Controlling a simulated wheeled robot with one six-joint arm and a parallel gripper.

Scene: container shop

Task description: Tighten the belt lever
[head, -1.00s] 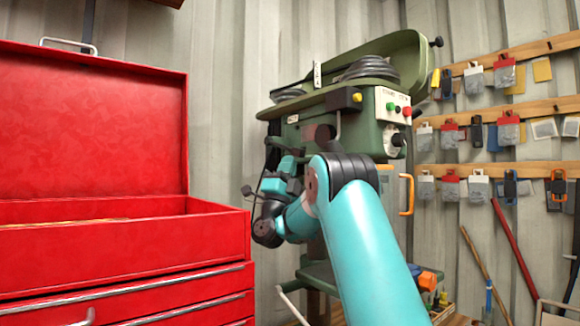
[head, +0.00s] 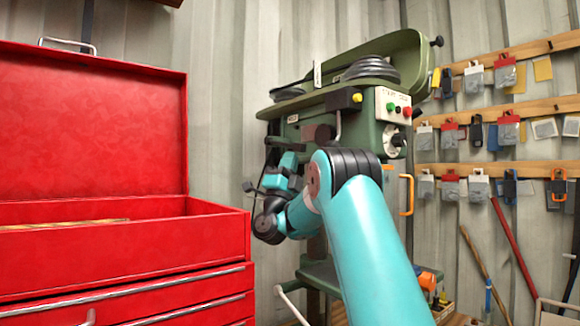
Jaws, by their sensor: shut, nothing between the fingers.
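A green drill press (head: 365,125) stands behind my arm, with its belt cover raised and its grey stepped pulleys (head: 370,70) showing. A thin grey lever (head: 338,126) hangs at its side, below a black box with a yellow button. I cannot tell for sure whether this is the belt lever.
A red tool chest (head: 120,245) with its lid open fills the left side. A pegboard-like wall with wooden rails (head: 510,111) and hanging packets is at the right. An orange handle (head: 407,195) sticks out by the press. Poles (head: 515,250) lean on the wall.

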